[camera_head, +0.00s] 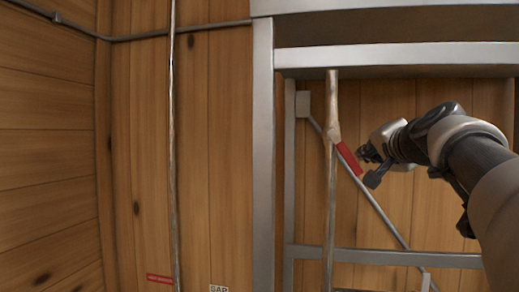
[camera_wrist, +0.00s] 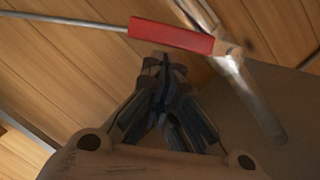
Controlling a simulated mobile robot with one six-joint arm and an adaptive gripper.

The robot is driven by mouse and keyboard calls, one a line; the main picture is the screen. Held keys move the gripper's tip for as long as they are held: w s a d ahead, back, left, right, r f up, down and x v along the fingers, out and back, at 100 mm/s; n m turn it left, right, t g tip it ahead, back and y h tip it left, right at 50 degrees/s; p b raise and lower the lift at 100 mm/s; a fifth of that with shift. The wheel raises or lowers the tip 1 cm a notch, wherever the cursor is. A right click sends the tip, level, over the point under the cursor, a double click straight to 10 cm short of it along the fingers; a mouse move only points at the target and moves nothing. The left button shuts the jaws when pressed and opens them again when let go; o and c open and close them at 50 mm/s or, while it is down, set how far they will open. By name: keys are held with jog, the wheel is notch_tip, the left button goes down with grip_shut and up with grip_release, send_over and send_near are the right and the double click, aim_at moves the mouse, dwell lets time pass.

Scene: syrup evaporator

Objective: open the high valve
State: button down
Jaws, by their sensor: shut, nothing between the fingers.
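The high valve (camera_head: 334,132) sits on a vertical metal pipe (camera_head: 331,215) in front of the plank wall. Its red handle (camera_head: 349,159) slants down and to the right from the pipe. In the wrist view the red handle (camera_wrist: 170,36) lies across the top, joined to the valve body (camera_wrist: 228,52). My gripper (camera_head: 368,166) is just right of the handle in the head view. In the wrist view my gripper's fingers (camera_wrist: 163,72) are shut and empty, with their tips just below the handle. I cannot tell whether they touch it.
A grey metal frame (camera_head: 263,160) stands left of the pipe, with a top beam (camera_head: 400,55) and a lower rail (camera_head: 390,257). A thin grey rod (camera_head: 385,220) runs diagonally behind the handle. Another thin vertical pipe (camera_head: 173,150) runs along the wall farther left.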

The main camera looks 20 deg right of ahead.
jog(key=shift+w+d+f, duration=0.15)
jog(key=shift+w+d, duration=0.05)
jog(key=shift+s+a+f, duration=0.1)
jog(key=shift+a, duration=0.05)
jog(key=shift+f+m+b, duration=0.2)
jog(key=shift+m+b, duration=0.2)
jog(key=shift+b, duration=0.15)
